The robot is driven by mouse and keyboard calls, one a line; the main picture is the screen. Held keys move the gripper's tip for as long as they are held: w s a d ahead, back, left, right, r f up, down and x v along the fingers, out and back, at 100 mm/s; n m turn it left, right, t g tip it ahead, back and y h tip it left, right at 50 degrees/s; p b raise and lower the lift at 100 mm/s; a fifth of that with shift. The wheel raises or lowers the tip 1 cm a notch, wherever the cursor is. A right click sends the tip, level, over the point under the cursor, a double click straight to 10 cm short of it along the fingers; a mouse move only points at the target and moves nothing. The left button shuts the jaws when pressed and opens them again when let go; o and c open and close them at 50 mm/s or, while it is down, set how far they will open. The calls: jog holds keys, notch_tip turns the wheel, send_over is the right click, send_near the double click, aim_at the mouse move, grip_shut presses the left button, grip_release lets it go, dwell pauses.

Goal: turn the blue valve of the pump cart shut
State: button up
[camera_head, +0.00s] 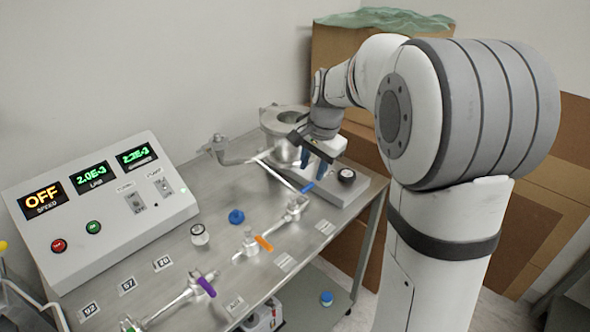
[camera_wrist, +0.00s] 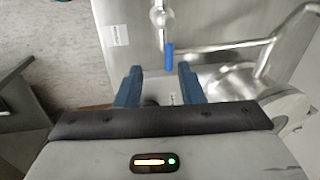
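The blue valve handle (camera_head: 308,187) is a short blue lever on a metal pipe at the right part of the pump cart (camera_head: 215,265). In the wrist view the blue handle (camera_wrist: 169,56) points toward me and lies just beyond the fingertips, nearer the right finger. My gripper (camera_head: 316,172) hangs over the cart near the handle, its two blue fingers pointing down. The wrist view shows my gripper (camera_wrist: 160,72) open, with a gap between the fingers and nothing clearly held. Whether a finger touches the handle cannot be told.
An orange handle (camera_head: 264,243) and a purple handle (camera_head: 206,287) sit on other pipes. Cardboard boxes (camera_head: 340,45) stand behind.

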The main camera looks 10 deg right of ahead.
aim_at(305, 188)
jog(key=shift+m, duration=0.4)
jog(key=w+f, duration=0.1)
jog(key=f, duration=0.1)
jog(key=w+f, duration=0.1)
jog(key=f, duration=0.2)
jog(key=w+f, duration=0.1)
jog(key=f, duration=0.2)
jog(key=shift+a, duration=0.4)
jog(key=shift+c, duration=0.2)
grip_shut()
